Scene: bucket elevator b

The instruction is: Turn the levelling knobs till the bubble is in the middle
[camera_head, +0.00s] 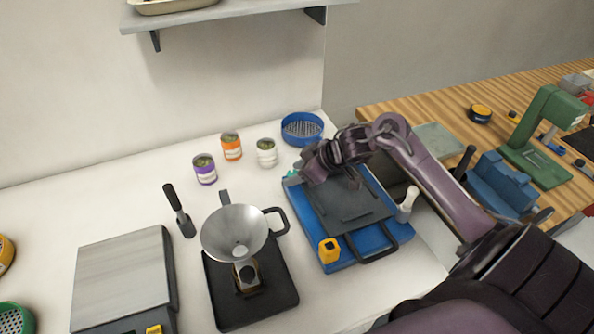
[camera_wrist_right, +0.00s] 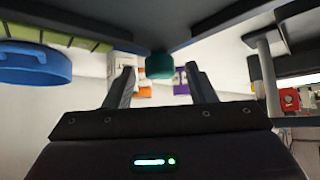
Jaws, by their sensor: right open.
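A blue levelling base (camera_head: 372,238) with a dark plate (camera_head: 350,206) on top stands on the white bench. A teal knob (camera_head: 291,175) sits at its far left corner; it also shows in the right wrist view (camera_wrist_right: 160,66). My right gripper (camera_head: 307,168) is at that corner, open, with the knob ahead between its two fingers (camera_wrist_right: 162,84), apart from them as far as I can tell. A yellow piece (camera_head: 329,250) is at the base's near left corner. A white knob-like part (camera_head: 407,204) stands at its right side. I cannot make out a bubble. My left gripper is out of view.
A blue sieve (camera_head: 302,130) and several small jars, one white (camera_head: 266,153), stand behind. A metal funnel (camera_head: 236,233) on a black stand and a scale (camera_head: 122,280) are to the left. A wooden bench (camera_head: 440,112) with tools is at the right.

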